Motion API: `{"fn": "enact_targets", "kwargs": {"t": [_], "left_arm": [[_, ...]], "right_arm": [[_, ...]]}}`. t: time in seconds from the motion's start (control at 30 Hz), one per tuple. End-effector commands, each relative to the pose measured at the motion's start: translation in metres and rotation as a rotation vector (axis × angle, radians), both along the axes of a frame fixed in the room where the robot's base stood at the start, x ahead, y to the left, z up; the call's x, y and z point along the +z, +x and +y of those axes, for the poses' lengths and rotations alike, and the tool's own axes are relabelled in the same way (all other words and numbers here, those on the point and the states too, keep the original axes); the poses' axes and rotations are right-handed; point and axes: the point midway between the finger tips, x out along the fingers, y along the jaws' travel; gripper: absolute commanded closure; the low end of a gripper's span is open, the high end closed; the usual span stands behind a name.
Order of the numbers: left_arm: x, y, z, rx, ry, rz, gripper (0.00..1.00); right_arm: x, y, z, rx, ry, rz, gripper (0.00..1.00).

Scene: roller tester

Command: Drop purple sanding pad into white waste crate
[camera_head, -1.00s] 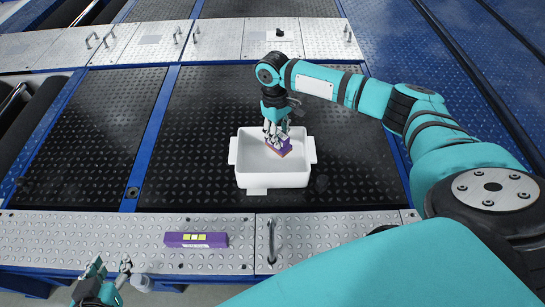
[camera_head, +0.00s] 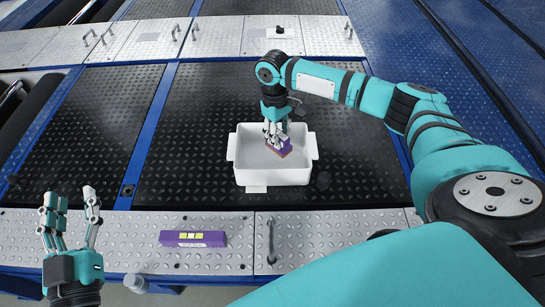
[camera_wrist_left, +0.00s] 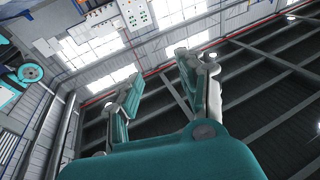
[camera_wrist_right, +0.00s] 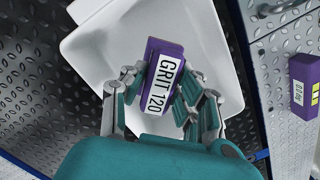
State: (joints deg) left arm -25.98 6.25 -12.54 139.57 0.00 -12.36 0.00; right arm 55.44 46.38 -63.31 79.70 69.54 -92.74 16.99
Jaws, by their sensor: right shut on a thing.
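The purple sanding pad (camera_head: 281,147) has a white label reading "GRIT 120" in the right wrist view (camera_wrist_right: 165,80). My right gripper (camera_head: 276,140) is shut on the pad and holds it over or within the opening of the white waste crate (camera_head: 272,177). The crate also shows behind the pad in the right wrist view (camera_wrist_right: 215,60). I cannot tell whether the pad touches the crate floor. My left gripper (camera_head: 70,212) is open and empty at the lower left, fingers pointing up; it also shows open in the left wrist view (camera_wrist_left: 158,85).
A purple block with yellow squares (camera_head: 193,239) lies on the near metal strip, beside a metal handle (camera_head: 271,241). The black tread plate (camera_head: 190,140) left of the crate is clear. A white cup-like object (camera_head: 135,283) is at the front edge.

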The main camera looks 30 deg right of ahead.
Motion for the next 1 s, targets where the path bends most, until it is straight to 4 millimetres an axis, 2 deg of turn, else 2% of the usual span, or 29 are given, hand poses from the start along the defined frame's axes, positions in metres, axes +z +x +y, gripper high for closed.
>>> {"fn": "enact_targets", "kwargs": {"t": [0.23,0.6,0.63,0.7,0.8,1.0], "left_arm": [[0.020,-0.004,-0.002,-0.007,-0.031,-0.115,0.60],[0.024,-0.005,-0.002,-0.009,-0.037,-0.136,0.60],[0.024,-0.005,-0.002,-0.009,-0.037,-0.136,0.60],[0.024,-0.005,-0.002,-0.008,-0.038,-0.136,0.60],[0.024,-0.005,-0.002,-0.008,-0.036,-0.135,0.60],[0.024,-0.005,-0.002,-0.008,-0.036,-0.135,0.60]], "right_arm": [[-0.003,0.000,0.000,0.000,-0.001,-0.001,0.97],[-0.003,0.000,0.000,0.000,0.000,0.000,0.97],[-0.003,0.000,0.000,0.000,0.000,0.000,0.68],[-0.003,0.000,0.000,0.000,0.000,0.000,0.59],[-0.003,0.000,0.000,0.000,0.000,0.000,0.46],[-0.003,0.000,0.000,0.000,0.000,0.000,0.45]]}}
